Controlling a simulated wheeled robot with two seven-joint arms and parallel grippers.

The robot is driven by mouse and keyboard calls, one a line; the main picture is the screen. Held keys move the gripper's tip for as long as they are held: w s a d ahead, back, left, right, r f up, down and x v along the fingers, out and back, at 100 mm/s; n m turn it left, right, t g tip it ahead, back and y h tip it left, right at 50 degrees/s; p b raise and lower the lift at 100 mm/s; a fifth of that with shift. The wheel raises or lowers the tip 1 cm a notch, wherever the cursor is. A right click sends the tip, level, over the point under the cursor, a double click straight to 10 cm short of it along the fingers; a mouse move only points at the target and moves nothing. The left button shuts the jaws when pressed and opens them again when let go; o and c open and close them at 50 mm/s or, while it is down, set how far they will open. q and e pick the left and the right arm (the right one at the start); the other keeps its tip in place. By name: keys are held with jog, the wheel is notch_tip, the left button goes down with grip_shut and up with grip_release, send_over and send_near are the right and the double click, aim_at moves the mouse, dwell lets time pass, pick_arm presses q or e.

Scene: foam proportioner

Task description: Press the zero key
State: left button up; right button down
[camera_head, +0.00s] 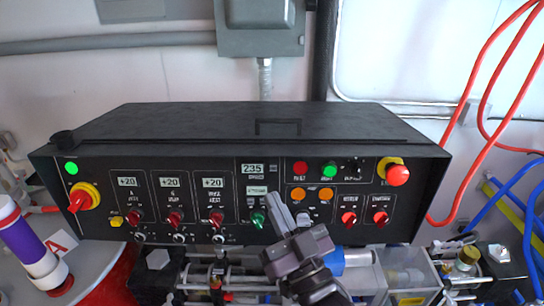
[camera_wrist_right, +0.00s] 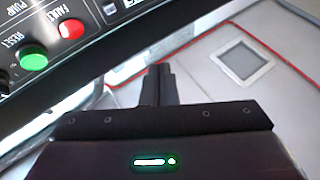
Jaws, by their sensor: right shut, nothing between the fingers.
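The black control panel (camera_head: 155,205) fills the middle of the head view. It carries small displays, lamps, knobs and buttons. I cannot make out which key is the zero key; the labels are too small. My right gripper (camera_head: 272,196) comes up from below in front of the panel, its narrow fingers shut and empty. It hides part of the panel right of the green knob (camera_head: 258,219). In the right wrist view the shut fingers (camera_wrist_right: 160,68) show beside the panel edge, with a green RESET button (camera_wrist_right: 33,58) and a red FAULT lamp (camera_wrist_right: 70,27) to their left. My left gripper is out of view.
A yellow-and-red switch (camera_head: 84,197) sits at the panel's left and a red emergency button (camera_head: 397,175) at its right. Below stand pipes and a clear box (camera_head: 408,275). Red hoses (camera_head: 470,120) hang at the right. A purple-and-white cylinder (camera_head: 22,235) stands at the left.

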jog(key=b, duration=0.2)
send_near(273, 168)
jog(key=w+a+r, duration=0.2)
jog(key=a+r, duration=0.2)
jog(key=shift+w+d, duration=0.2)
jog(key=shift+w, duration=0.6)
dwell(1.5)
jog(key=shift+w, duration=0.4)
jog(key=shift+w+f, duration=0.1)
jog(key=shift+w, duration=0.3)
dwell(0.5)
jog(key=shift+s, duration=0.85)
